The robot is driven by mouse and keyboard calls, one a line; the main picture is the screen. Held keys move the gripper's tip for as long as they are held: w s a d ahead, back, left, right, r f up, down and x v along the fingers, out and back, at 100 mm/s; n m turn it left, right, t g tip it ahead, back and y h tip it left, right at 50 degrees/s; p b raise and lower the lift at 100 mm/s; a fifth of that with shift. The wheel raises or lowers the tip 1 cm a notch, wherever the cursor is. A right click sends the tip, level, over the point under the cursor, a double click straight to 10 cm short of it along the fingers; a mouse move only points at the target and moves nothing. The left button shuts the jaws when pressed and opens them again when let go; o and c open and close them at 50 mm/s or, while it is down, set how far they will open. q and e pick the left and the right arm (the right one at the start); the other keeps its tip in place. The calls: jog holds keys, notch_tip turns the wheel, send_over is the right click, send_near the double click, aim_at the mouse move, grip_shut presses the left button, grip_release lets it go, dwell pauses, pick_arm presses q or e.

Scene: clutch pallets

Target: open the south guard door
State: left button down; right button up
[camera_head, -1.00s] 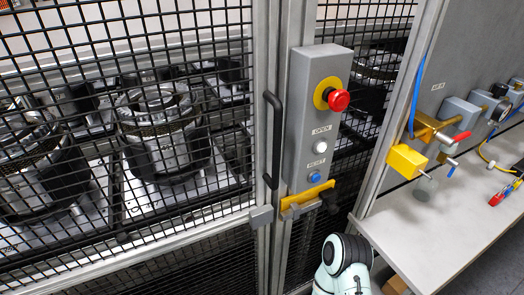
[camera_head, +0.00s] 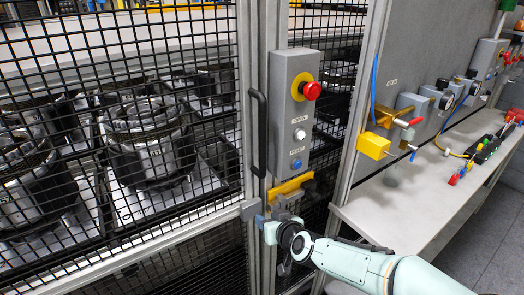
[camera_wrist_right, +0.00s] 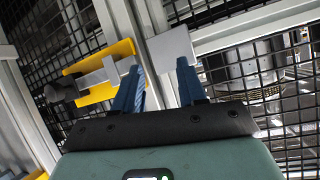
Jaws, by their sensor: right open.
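The guard door (camera_head: 120,235) is a black mesh panel in a grey frame and looks closed. A black vertical handle (camera_head: 259,130) is on its right edge, with a grey block (camera_head: 250,208) below. A yellow latch (camera_head: 290,187) is on the post beside it; the wrist view also shows the yellow latch (camera_wrist_right: 122,48) and grey block (camera_wrist_right: 172,50). My right gripper (camera_head: 262,220) is just below the latch and block. Its blue fingers (camera_wrist_right: 160,68) are apart, with nothing clearly between them; contact cannot be told. My left gripper is not in view.
A grey control box (camera_head: 297,110) with a red emergency button (camera_head: 312,91) is above the latch. A white bench (camera_head: 410,195) with gauges and a yellow block (camera_head: 373,146) stands to the right. Machined drums (camera_head: 150,145) sit behind the mesh.

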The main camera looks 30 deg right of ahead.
jog(key=s+r+t+h, duration=0.1)
jog(key=s+r+t, duration=0.2)
jog(key=r, duration=1.3)
jog(key=n+t, duration=0.1)
jog(key=t, duration=0.1)
send_near(264, 128)
jog(key=shift+h, duration=0.3)
jog(key=w, duration=0.3)
jog(key=w+p, duration=0.1)
jog(key=w, duration=0.3)
jog(key=w+d+p, duration=0.1)
jog(key=w, duration=0.2)
jog(key=shift+w+f, duration=0.2)
jog(key=shift+w, duration=0.2)
jog(key=shift+c, duration=0.3)
grip_shut()
